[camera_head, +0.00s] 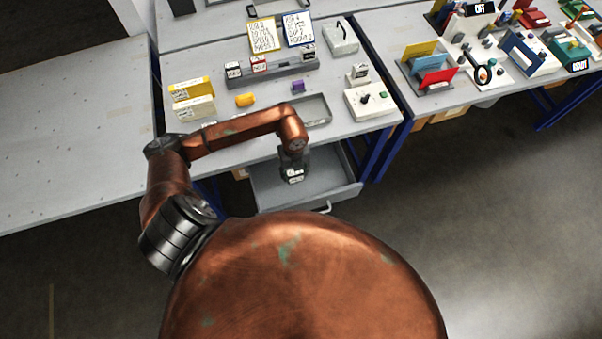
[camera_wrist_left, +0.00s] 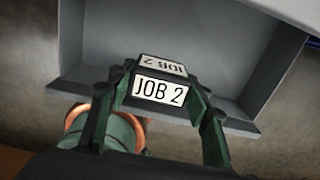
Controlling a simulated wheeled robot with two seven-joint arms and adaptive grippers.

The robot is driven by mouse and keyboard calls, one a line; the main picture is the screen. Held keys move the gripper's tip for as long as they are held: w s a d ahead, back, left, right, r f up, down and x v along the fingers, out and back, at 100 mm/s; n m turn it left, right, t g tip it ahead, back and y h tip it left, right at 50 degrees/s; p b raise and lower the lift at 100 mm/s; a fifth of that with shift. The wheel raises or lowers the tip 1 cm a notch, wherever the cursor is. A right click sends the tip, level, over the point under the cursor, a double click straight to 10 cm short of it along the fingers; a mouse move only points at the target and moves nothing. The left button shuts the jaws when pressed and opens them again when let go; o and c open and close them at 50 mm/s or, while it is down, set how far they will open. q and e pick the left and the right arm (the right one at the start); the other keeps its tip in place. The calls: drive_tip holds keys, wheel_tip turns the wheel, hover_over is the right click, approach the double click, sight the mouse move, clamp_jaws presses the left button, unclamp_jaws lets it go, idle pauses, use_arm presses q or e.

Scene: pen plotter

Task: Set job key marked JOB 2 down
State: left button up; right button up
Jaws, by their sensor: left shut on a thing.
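The job key marked JOB 2 (camera_wrist_left: 158,88) is a dark block with white labels on its front and top. My left gripper (camera_wrist_left: 155,100) is shut on it, one finger at each side, in the left wrist view. In the head view my left gripper (camera_head: 293,165) hangs over the open grey drawer (camera_head: 333,191) below the table edge, with the key (camera_head: 295,178) at its tip. The wrist view shows the drawer (camera_wrist_left: 90,50) behind the key. I cannot tell whether the key touches the drawer floor. My right gripper is not in view.
A grey key rack (camera_head: 272,69) with several labelled keys stands on the table. A shallow grey tray (camera_head: 318,108), a yellow piece (camera_head: 245,100), a purple piece (camera_head: 298,86) and a white control box (camera_head: 370,102) are also there. The drawer looks empty around the gripper.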

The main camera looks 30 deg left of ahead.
use_arm(q)
drive_tip(key=shift+w+f+b, duration=0.1)
drive_tip(key=shift+w+f, duration=0.55)
drive_tip(key=shift+f, duration=0.7)
drive_tip(key=shift+w+f+b, duration=0.1)
drive_tip(key=shift+w+f, duration=0.55)
drive_tip(key=shift+f, duration=0.75)
drive_tip(key=shift+w+f+b, duration=0.1)
drive_tip(key=shift+w+f, duration=0.55)
drive_tip(key=shift+f, duration=0.7)
drive_tip(key=shift+f, duration=0.2)
drive_tip(key=o, duration=1.1)
wheel_tip(320, 180, up, 12)
drive_tip(key=shift+r+p, duration=0.25)
drive_tip(key=shift+p, duration=0.1)
